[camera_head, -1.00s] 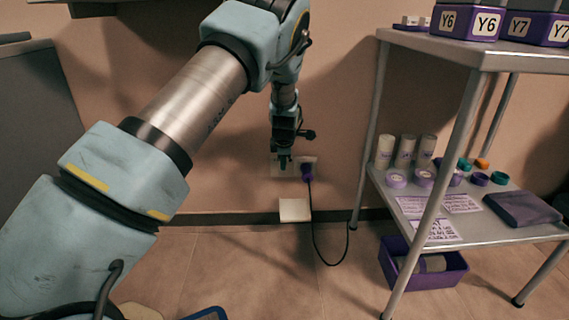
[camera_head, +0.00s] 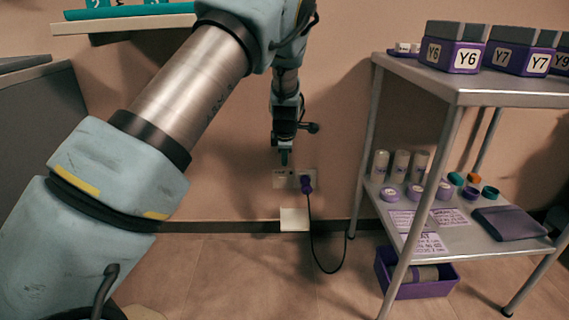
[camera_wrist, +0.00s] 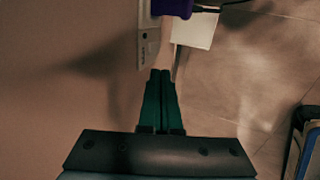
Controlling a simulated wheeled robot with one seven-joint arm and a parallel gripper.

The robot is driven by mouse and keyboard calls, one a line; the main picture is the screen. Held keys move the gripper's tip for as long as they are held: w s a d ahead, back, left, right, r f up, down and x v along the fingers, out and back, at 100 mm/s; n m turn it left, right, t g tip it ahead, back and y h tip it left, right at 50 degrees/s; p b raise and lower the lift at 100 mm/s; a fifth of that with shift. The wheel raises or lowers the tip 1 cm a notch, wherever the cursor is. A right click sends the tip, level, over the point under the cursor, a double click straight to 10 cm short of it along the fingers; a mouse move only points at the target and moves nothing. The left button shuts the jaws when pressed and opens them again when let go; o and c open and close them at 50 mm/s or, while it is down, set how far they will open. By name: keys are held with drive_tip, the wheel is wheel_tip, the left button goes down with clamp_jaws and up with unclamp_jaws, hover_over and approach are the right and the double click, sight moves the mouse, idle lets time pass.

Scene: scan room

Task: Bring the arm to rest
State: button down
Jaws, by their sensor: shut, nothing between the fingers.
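My gripper (camera_head: 284,158) hangs fingers-down at the end of my arm, in front of the wall and just above a wall socket plate (camera_head: 283,180). In the wrist view my gripper's green fingers (camera_wrist: 161,100) are together with nothing between them. A purple plug (camera_head: 306,184) sits in the right part of the socket plate, with a black cable running down to the floor. The plug also shows in the wrist view (camera_wrist: 172,7), beyond the fingertips. I see no clear contact between the fingers and the wall or plug.
A grey metal cart (camera_head: 470,98) stands at the right, with purple boxes (camera_head: 455,55) on top and rolls and cards on its lower shelf. A purple bin (camera_head: 440,283) is under it. A shelf (camera_head: 120,24) juts out at upper left. A white square (camera_head: 294,219) is low on the wall.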

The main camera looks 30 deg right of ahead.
drive_tip(key=shift+r, duration=0.2)
idle(0.4)
drive_tip(key=s+a+r+m+g+y+p, duration=0.1)
drive_tip(key=a+r+m, duration=0.25)
drive_tip(key=a, duration=0.95)
drive_tip(key=s+a+r+m+g+p, duration=0.15)
drive_tip(key=a+r, duration=0.35)
drive_tip(key=a, duration=0.7)
drive_tip(key=s+a+r+m+y, duration=0.1)
drive_tip(key=s+a+r+m, duration=0.1)
drive_tip(key=s+a+m, duration=0.5)
drive_tip(key=s+a+r+m, duration=0.2)
drive_tip(key=s+a+r, duration=0.1)
drive_tip(key=s+a, duration=0.75)
wheel_tip(320, 180, up, 38)
drive_tip(key=p, duration=3.8)
drive_tip(key=shift+w+a+p, duration=0.15)
drive_tip(key=shift+a+p, duration=0.1)
drive_tip(key=shift+p, duration=0.15)
